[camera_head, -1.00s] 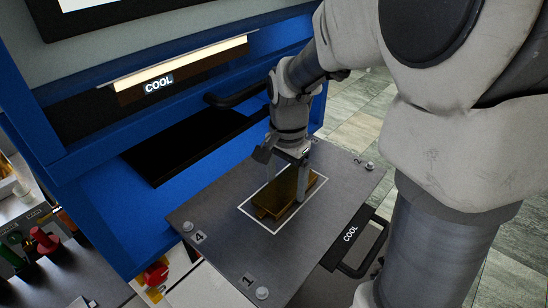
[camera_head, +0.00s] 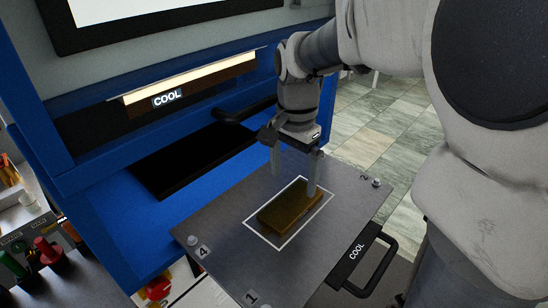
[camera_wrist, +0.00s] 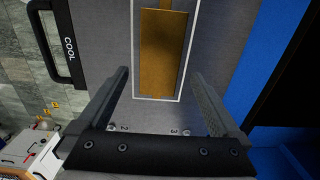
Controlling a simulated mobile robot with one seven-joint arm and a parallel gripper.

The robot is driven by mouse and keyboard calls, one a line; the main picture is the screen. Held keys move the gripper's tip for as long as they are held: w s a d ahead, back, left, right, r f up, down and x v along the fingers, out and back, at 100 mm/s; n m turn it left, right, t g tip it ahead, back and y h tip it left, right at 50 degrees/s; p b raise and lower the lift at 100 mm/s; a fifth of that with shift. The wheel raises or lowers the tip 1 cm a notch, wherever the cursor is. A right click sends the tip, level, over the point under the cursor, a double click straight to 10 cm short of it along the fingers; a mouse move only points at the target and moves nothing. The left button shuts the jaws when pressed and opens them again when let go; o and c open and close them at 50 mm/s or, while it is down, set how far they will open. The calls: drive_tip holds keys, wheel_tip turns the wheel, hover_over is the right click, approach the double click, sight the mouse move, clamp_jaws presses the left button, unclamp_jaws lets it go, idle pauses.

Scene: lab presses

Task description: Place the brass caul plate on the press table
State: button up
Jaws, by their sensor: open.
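The brass caul plate (camera_head: 290,206) lies flat on the grey press table (camera_head: 225,268), inside the white outlined rectangle. In the wrist view the brass plate (camera_wrist: 161,50) shows between the white lines, with a lighter strip at its top end. My gripper (camera_head: 295,178) is open and empty, above the far end of the plate. The plate appears clear of both fingers.
The blue press (camera_head: 110,215) stands left of and behind the table, with a dark opening and a COOL sign (camera_head: 167,98). A black handle (camera_head: 365,262) sticks out at the table's right edge. Numbered corner studs (camera_head: 376,183) stand on the table. Red and green knobs (camera_head: 47,250) are at far left.

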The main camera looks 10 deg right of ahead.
drive_tip(key=shift+s+r, duration=0.25)
drive_tip(key=shift+r, duration=0.4)
drive_tip(key=s+r+n+t, duration=0.3)
drive_tip(key=s+n+t, duration=0.2)
drive_tip(key=s+n, duration=0.5)
drive_tip(key=s, duration=0.3)
drive_tip(key=shift+s+n+t, duration=0.2)
drive_tip(key=shift+n+t, duration=0.1)
drive_tip(key=shift+n, duration=0.1)
drive_tip(key=shift+f+b, duration=0.5)
drive_tip(key=shift+b, duration=0.1)
